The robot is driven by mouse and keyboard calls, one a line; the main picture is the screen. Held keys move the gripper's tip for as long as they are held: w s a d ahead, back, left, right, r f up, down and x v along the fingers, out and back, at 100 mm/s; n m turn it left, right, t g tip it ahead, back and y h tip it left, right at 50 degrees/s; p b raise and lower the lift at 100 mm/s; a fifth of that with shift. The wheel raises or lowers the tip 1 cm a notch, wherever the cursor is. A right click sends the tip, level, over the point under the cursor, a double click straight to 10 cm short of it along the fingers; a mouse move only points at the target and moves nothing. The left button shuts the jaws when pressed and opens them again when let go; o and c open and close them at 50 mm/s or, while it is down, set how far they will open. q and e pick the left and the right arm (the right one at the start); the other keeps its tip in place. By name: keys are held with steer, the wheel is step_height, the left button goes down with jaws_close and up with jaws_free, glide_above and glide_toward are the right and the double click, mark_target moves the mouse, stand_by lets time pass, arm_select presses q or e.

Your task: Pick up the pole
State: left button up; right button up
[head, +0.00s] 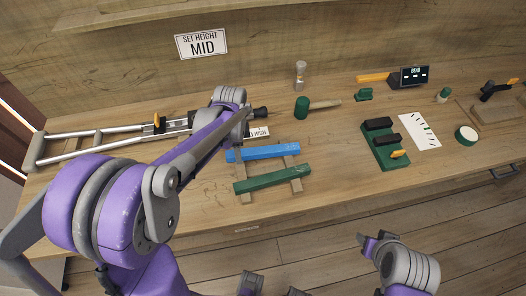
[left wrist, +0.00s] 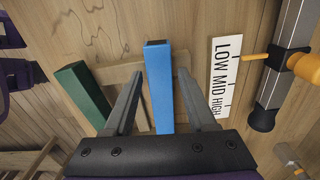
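No single thing is marked as the pole; two square bars lie across wooden rests. The blue bar (head: 263,152) is behind the green bar (head: 268,179). In the left wrist view the blue bar (left wrist: 158,90) runs between the fingers of my left gripper (left wrist: 160,74), which is open with a gap on each side. The green bar (left wrist: 82,95) lies left of the left finger. In the head view my left arm hides the left gripper. My right gripper (head: 375,240) is low at the right, away from the bars; its finger opening is unclear.
A metal crutch (head: 90,135) lies behind the bars, beside a LOW MID HIGH label (left wrist: 228,75). A green-headed mallet (head: 302,107), a green block stand (head: 385,150) and a white card (head: 419,131) are to the right. The table front is mostly clear.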

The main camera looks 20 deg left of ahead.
arm_select(q)
jaws_close()
